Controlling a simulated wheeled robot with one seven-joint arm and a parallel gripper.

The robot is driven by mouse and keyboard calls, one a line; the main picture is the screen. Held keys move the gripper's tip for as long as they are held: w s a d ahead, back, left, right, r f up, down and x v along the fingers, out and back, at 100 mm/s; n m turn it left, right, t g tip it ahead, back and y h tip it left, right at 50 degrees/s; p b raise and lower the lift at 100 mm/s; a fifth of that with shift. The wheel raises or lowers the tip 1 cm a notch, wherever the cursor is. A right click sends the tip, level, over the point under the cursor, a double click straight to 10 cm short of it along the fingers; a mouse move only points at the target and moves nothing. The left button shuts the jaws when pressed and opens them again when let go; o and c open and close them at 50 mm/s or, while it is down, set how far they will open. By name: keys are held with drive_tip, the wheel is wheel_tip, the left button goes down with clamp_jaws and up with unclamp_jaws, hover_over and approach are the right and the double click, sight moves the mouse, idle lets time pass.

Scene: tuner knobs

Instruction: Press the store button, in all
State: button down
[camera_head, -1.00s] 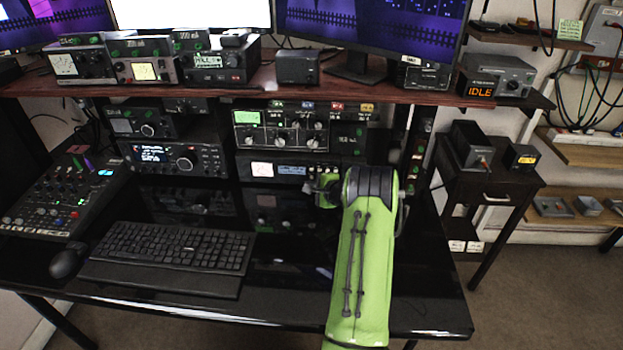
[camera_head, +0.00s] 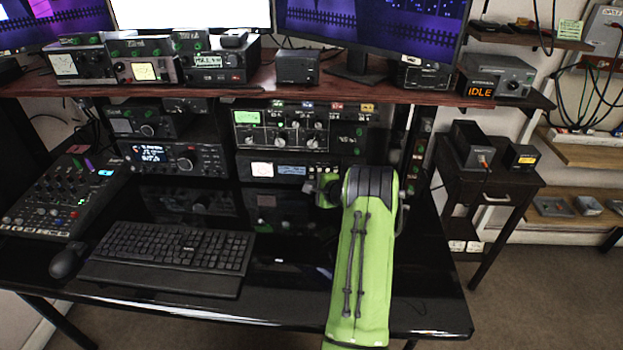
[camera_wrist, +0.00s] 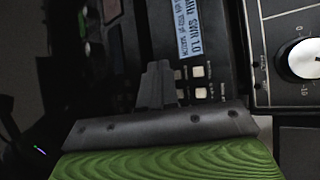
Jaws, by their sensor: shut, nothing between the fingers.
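A black tuner with several pale knobs (camera_head: 270,139) sits on the shelf under the desk's upper board, and a lower unit with a white meter and blue strip (camera_head: 292,170) is below it. In the wrist view the lower unit shows its blue-white label strip (camera_wrist: 188,30) and small pale buttons (camera_wrist: 199,72). Their lettering is too small to read, so I cannot tell which is store. My gripper (camera_wrist: 158,68) is shut and empty, its fingertips beside the buttons; contact cannot be told. In the head view my green arm hides most of the gripper.
A large white knob (camera_wrist: 303,58) is at the right in the wrist view. The keyboard (camera_head: 170,250), mouse (camera_head: 68,261) and mixer (camera_head: 60,195) are on the glossy desk, left of my arm. A box reads IDLE (camera_head: 480,92) at the upper right.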

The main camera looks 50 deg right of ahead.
drive_tip(key=shift+w+d, duration=0.3)
drive_tip(key=shift+d, duration=0.05)
drive_tip(key=shift+w+d, duration=0.2)
drive_tip(key=shift+d, duration=0.05)
idle(0.8)
drive_tip(key=shift+s+a, duration=0.5)
drive_tip(key=shift+a, duration=0.05)
drive_tip(key=shift+s+a+b, duration=0.25)
drive_tip(key=shift+s+a, duration=0.55)
drive_tip(key=shift+a, duration=0.2)
drive_tip(key=shift+s+a+b, duration=0.25)
drive_tip(key=shift+s+a, duration=0.5)
drive_tip(key=shift+a, duration=0.25)
